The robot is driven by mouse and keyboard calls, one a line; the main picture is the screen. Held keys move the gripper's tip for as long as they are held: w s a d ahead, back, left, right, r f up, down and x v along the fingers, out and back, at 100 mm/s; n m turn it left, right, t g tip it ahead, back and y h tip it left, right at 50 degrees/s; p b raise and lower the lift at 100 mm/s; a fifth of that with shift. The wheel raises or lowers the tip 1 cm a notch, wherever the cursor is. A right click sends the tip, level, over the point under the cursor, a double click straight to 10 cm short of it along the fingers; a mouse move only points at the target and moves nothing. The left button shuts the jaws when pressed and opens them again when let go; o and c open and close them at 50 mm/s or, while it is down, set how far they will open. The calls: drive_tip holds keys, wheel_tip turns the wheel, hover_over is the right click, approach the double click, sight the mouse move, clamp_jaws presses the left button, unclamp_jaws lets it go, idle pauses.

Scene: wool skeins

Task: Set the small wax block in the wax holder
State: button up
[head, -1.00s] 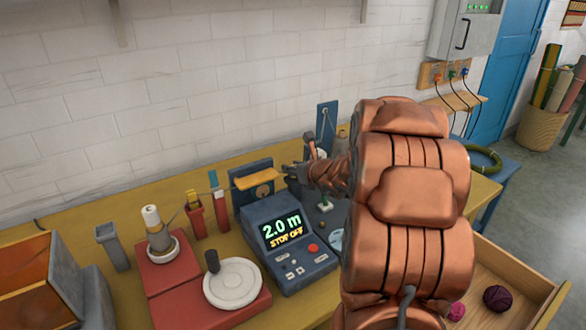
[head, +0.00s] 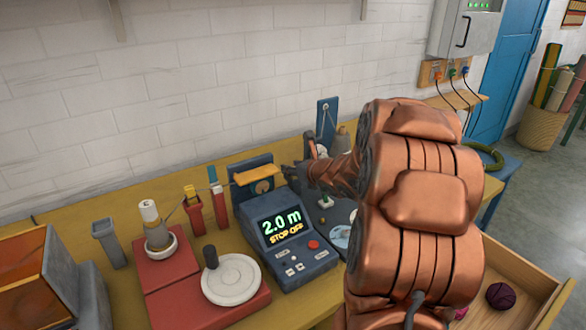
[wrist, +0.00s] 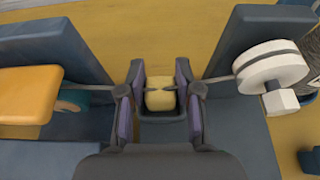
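The small wax block (wrist: 160,100) is pale yellow. In the wrist view it lies between the two fingers of my gripper (wrist: 160,88). A dark blue-grey piece (wrist: 162,117), which looks like the wax holder, shows just below the block between the fingers. I cannot tell whether the block is seated in it. The fingers stand close on both sides of the block; whether they press on it is unclear. In the head view my gripper (head: 295,172) is behind the display unit, beside an orange bar (head: 256,175); the block is hidden there.
The display unit (head: 290,262) reads "2.0 m / STOP OFF". Left of it are a white turntable (head: 232,280) and a cone of yarn (head: 154,226). A thin strand runs to both sides of my fingers. A white roller (wrist: 272,68) is close on the right.

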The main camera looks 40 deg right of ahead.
drive_tip(key=o, duration=0.3)
drive_tip(key=shift+r, duration=0.2)
drive_tip(key=shift+r+p, duration=0.65)
drive_tip(key=shift+p, duration=0.6)
drive_tip(key=v, duration=1.1)
drive_tip(key=shift+s, duration=0.5)
drive_tip(key=shift+f, duration=0.1)
